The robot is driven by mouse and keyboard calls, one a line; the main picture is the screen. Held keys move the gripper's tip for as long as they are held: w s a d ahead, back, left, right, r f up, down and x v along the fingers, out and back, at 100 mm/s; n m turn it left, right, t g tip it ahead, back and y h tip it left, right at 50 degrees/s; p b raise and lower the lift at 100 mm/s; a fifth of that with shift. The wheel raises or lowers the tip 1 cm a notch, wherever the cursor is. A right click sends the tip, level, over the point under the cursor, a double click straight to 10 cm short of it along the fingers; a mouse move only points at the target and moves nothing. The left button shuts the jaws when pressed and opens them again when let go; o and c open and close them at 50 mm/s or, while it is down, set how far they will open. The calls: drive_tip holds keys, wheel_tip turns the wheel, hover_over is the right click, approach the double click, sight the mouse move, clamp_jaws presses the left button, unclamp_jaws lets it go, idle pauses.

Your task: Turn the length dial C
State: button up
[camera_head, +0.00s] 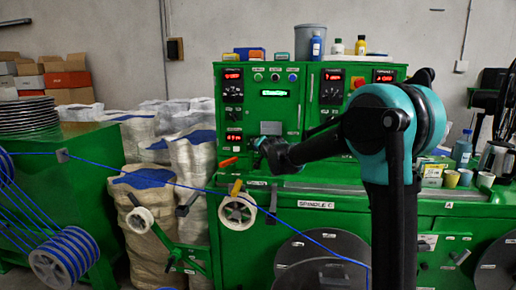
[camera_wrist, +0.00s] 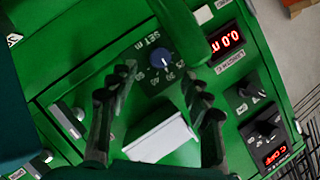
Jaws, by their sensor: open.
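The length dial C (camera_wrist: 163,57) is a blue round knob with a pale pointer mark, on the green panel under a "SET m" scale with printed numbers. In the wrist view it lies just beyond the fingertips, roughly between them. My gripper (camera_wrist: 160,79) is open, its dark ridged fingers apart on either side, with nothing held. Whether a finger touches the dial cannot be told. In the head view my gripper (camera_head: 262,153) is in front of the lower left part of the green control cabinet (camera_head: 311,152); the dial cannot be made out there.
A red display reading about 0.0 m (camera_wrist: 227,42) is right of the dial. A green bar (camera_wrist: 181,30) juts across the panel near the dial. A pale grey block (camera_wrist: 160,138) lies below between the fingers. Black knobs (camera_wrist: 267,130) are at right. A blue cable (camera_head: 150,180) crosses the left side.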

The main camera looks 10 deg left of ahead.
drive_tip(key=shift+x, duration=2.75)
clamp_jaws()
